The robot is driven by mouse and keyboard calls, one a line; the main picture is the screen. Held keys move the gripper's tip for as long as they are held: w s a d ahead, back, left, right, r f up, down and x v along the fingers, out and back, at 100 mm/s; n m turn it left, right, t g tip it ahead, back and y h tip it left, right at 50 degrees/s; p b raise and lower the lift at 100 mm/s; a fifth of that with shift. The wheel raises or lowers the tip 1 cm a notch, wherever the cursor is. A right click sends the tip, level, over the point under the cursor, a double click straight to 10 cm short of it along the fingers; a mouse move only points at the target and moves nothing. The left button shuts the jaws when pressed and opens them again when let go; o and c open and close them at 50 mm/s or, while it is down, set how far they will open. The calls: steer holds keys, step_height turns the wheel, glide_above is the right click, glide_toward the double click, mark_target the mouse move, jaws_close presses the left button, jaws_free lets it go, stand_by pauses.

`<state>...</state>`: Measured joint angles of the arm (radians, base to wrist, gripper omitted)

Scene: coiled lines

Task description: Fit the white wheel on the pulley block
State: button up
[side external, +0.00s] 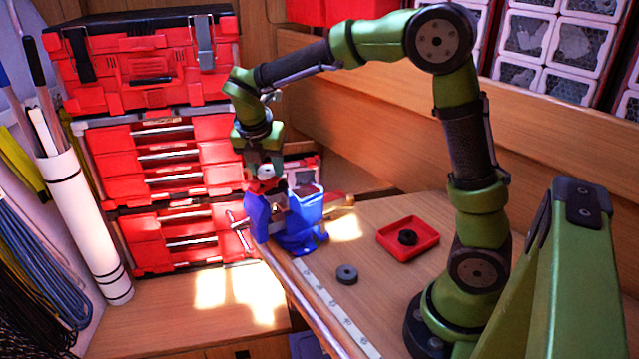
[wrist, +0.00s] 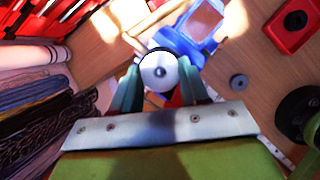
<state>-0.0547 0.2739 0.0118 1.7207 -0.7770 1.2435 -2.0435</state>
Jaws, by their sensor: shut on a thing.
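The white wheel (wrist: 158,72) is between the fingertips of my gripper (wrist: 159,82), its round face with a dark centre toward the wrist camera. In the side external view my gripper (side external: 264,180) is shut on the white wheel (side external: 266,172), just above a blue vise-like fixture (side external: 304,215) at the bench edge. The fixture also shows beyond the wheel in the wrist view (wrist: 186,45). I cannot clearly make out the pulley block; the fingers and wheel cover part of the fixture. I cannot tell whether the wheel touches anything below.
A grey wheel (side external: 347,274) lies on the bench. A red tray (side external: 424,231) holds a black wheel (side external: 407,238). A pale ruler strip (side external: 335,305) runs along the bench edge. Red toolboxes (side external: 165,160) stand behind at left. Bench between fixture and tray is mostly clear.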

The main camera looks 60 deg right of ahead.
steer(key=shift+f, duration=0.25)
steer(key=shift+f, duration=0.1)
steer(key=shift+r, duration=0.3)
stand_by(1.0)
steer(key=shift+f, duration=0.3)
steer(key=shift+d+r, duration=0.1)
steer(key=shift+r, duration=0.2)
steer(key=shift+w, duration=0.1)
stand_by(0.9)
steer(key=shift+f, duration=0.2)
